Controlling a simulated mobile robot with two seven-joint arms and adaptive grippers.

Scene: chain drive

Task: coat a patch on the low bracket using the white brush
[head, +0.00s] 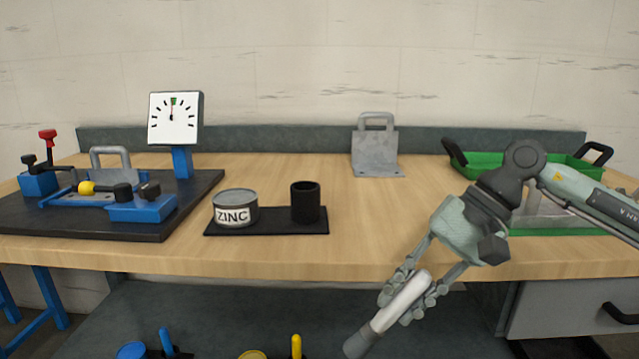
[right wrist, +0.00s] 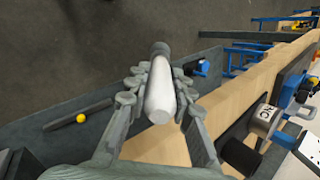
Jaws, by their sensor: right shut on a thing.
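My right gripper (head: 410,290) is shut around the white handle of the brush (head: 405,298), in front of the table's front edge. The brush is tilted, its dark grey end pointing down and left. In the right wrist view the brush (right wrist: 160,95) lies between the fingers. One grey bracket (head: 376,158) with a top handle stands at the back of the table. Another grey bracket (head: 110,155) sits in the blue fixture at the left. I cannot tell which is the low one. My left gripper is not in view.
A ZINC can (head: 235,212) and an empty-looking black cup (head: 305,205) stand on a black tray (head: 270,228). A dial gauge (head: 174,118) rises beside the fixture. A green tray (head: 475,172) is at the right, partly behind my arm. Blue and yellow items lie on the lower shelf.

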